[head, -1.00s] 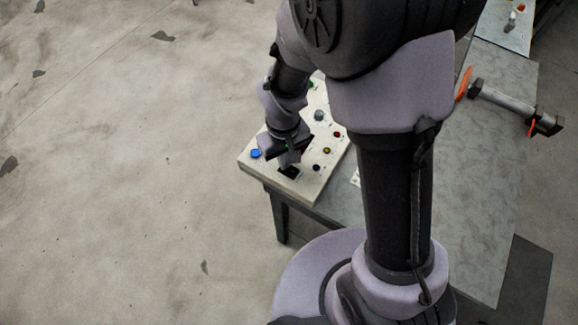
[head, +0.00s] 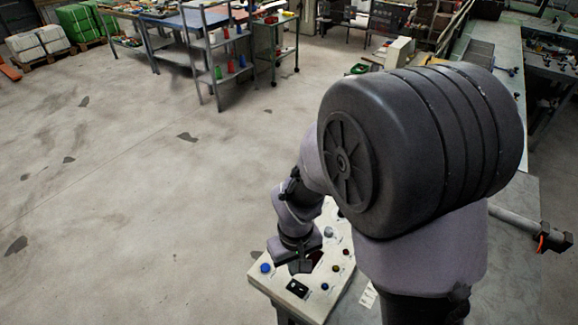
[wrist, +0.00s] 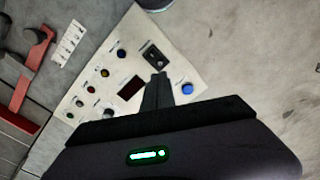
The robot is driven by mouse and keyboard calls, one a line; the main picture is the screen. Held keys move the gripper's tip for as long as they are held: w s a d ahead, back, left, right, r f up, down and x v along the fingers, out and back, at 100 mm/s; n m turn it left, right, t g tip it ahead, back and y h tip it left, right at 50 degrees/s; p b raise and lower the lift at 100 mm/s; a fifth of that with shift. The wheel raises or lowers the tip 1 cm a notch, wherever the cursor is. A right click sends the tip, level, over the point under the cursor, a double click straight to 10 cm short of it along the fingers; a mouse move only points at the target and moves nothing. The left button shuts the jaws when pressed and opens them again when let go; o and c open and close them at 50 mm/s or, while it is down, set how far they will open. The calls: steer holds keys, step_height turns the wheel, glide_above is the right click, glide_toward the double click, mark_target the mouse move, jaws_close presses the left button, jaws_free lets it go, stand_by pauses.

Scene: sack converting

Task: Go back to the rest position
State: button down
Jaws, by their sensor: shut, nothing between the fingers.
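My gripper (head: 300,266) is shut and empty, held above the pale control panel (head: 335,240), near its front left part. In the wrist view the closed fingers (wrist: 158,78) point at the panel between the black rocker switch (wrist: 153,56) and the blue button (wrist: 187,89), with a dark display (wrist: 131,88) beside them. The fingers look clear of the panel, though the exact gap is hard to tell. In the head view the blue button (head: 265,268) and the black switch (head: 297,288) show just left of and below the gripper.
The panel sits on a grey bench with a metal bar (head: 515,228) at its right. An orange-red part (wrist: 35,62) shows in the wrist view. A shelf rack (head: 222,60) with coloured items stands far back. The concrete floor at left is clear.

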steer(key=s+d+r+m+t+y+b, duration=0.1)
steer(key=s+d+r+m+t+b, duration=0.1)
steer(key=b, duration=0.7)
steer(key=s+d+r+m+t+y+b, duration=0.1)
steer(key=s+d+r+m+t+b, duration=0.1)
steer(key=s+m+b, duration=0.4)
steer(key=s+d+t+b, duration=0.1)
steer(key=s+d+b, duration=0.1)
steer(key=s+b, duration=0.1)
steer(key=shift+s+d+m+t+b, duration=0.25)
steer(key=shift+d+m+t+b, duration=0.05)
steer(key=shift+d+t+b, duration=0.1)
